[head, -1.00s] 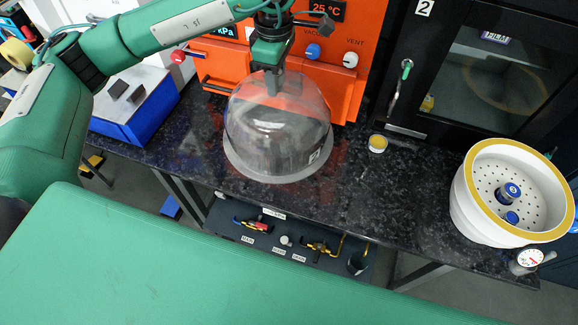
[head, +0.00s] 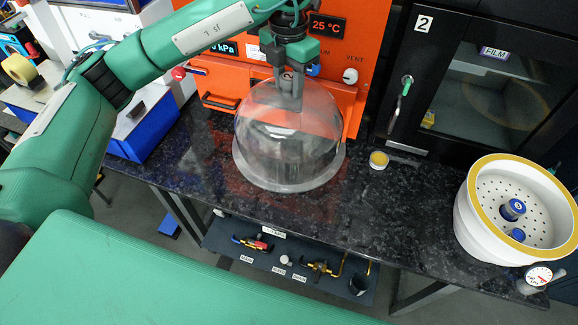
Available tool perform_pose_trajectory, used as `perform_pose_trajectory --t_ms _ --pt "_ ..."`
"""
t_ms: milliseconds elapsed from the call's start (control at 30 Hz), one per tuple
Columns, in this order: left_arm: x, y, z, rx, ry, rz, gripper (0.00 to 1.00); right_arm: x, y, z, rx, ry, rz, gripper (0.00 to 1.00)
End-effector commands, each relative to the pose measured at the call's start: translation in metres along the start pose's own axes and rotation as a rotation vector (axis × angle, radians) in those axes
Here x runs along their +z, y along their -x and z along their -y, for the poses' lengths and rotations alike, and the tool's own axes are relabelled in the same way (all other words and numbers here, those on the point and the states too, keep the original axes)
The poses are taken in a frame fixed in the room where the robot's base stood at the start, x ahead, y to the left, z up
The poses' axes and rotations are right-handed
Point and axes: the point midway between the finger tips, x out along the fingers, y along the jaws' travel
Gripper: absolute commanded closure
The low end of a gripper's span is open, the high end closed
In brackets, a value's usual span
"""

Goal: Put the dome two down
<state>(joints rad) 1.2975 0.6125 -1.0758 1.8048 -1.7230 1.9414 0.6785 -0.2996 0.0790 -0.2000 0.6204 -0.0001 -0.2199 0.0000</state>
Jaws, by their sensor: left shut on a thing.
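The clear dome (head: 288,140) hangs from my left gripper (head: 289,92), which is shut on the knob at its top. The dome is upright in front of the orange oven, over the dark speckled counter (head: 365,215). I cannot tell whether its lower rim touches the counter. The white round vessel (head: 468,215) stands open at the right end of the counter. It has a yellow rim ring and a perforated plate with two blue-topped pieces on it. My right gripper is out of view.
The orange oven (head: 348,98) stands close behind the dome. A small yellow-topped cup (head: 379,161) sits right of the dome. A black cabinet marked 2 (head: 424,24) stands behind. A gauge (head: 538,275) sits by the vessel. Counter between dome and vessel is mostly clear.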

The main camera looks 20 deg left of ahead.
Motion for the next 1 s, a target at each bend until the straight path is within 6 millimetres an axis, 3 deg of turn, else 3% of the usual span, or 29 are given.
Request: perform_pose_trajectory --t_ms 500,867,1000 --pt "-0.001 -0.122 0.000 0.000 0.000 -0.004 1.00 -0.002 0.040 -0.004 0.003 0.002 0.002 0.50" --pt "-0.001 -0.156 0.000 0.000 -0.001 -0.003 1.00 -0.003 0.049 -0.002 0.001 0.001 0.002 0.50" --pt "-0.001 -0.177 0.000 -0.001 -0.001 -0.003 1.00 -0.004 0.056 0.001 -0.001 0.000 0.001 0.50"
